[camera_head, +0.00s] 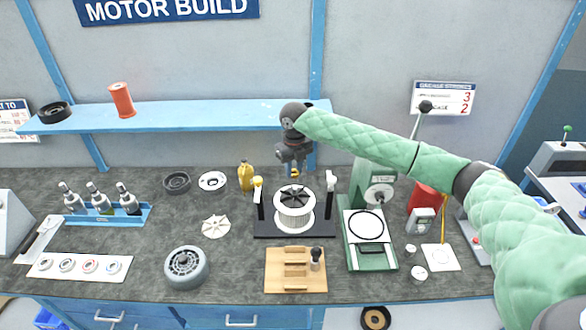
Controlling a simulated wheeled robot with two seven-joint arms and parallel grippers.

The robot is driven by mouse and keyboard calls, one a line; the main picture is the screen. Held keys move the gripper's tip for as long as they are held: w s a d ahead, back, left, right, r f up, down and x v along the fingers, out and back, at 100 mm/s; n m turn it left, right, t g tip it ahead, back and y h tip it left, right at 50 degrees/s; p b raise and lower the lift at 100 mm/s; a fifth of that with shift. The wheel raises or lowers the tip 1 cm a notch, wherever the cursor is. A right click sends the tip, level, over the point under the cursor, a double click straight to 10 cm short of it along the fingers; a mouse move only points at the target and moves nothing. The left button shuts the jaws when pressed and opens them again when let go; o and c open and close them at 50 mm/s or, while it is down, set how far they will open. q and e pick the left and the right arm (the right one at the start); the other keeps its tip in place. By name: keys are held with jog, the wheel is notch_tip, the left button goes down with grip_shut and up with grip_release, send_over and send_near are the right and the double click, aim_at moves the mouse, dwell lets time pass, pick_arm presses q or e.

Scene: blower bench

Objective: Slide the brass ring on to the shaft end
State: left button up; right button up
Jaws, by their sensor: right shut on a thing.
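My right gripper (294,167) points down above the middle of the bench. It is shut on the small brass ring (295,174), which shows as a yellow speck at the fingertips. Below it, a white ribbed rotor with a black finned top (295,211) stands upright in a black stand (266,229). The ring is above the rotor's top and looks apart from it. The shaft end is too small to make out clearly. My left gripper is not in view.
A black stand has posts on both sides of the rotor. A wooden block (283,284) lies in front, and a green press (372,247) stands to the right. A yellow bottle (246,177) is at the back left. A blue shelf (190,115) hangs behind.

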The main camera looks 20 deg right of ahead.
jog(key=shift+d+f, duration=0.1)
jog(key=shift+d, duration=0.1)
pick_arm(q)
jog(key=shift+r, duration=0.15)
pick_arm(e)
jog(key=shift+a, duration=0.15)
jog(key=shift+f+b, duration=0.3)
jog(key=shift+f, duration=2.2)
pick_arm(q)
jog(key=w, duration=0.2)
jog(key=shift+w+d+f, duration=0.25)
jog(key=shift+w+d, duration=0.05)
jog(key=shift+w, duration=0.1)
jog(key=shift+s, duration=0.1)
